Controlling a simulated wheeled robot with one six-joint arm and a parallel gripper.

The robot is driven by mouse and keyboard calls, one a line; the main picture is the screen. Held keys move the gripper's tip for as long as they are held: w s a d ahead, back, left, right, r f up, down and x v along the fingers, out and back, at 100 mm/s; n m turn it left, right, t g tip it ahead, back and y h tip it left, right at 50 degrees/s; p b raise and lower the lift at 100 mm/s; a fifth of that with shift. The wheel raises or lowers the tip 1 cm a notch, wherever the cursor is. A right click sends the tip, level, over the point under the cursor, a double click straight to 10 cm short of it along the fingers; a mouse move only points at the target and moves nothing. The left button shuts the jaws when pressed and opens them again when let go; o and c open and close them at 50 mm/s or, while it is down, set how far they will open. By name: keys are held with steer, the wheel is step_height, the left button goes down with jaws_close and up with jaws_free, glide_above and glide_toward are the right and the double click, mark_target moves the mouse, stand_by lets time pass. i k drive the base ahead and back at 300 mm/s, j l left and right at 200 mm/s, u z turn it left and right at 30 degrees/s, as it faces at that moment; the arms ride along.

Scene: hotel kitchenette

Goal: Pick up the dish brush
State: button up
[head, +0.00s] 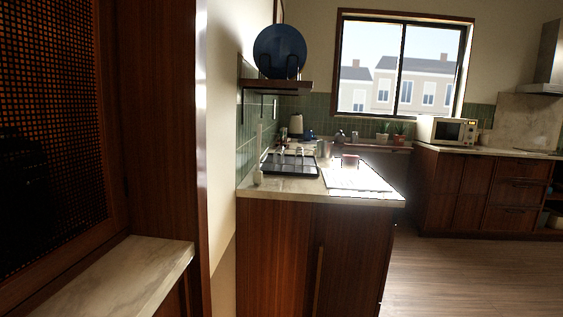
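A slim, pale upright object (258,160) stands at the near left end of the counter (300,190), close to the green-tiled wall. It has a thin upper part and a wider lower end, and looks like the dish brush, but it is too small to be sure. It stands just left of a dark drying rack (289,165). My gripper is not in view, and nothing is seen touching the pale object.
A tall wooden cabinet with a mesh door (55,110) and a marble ledge (120,275) fill the near left. A shelf (285,86) holding a blue plate (280,50) hangs above the counter. Wooden floor (470,275) is clear at the right. A microwave (446,130) stands farther back.

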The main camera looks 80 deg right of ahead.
mark_target(258, 174)
steer(key=z, duration=2.05)
steer(key=i+l+u, duration=0.25)
steer(key=l, duration=0.4)
steer(key=i+l+u, duration=0.1)
steer(key=i+l, duration=0.15)
steer(key=i+l+u, duration=0.15)
steer(key=l, duration=0.25)
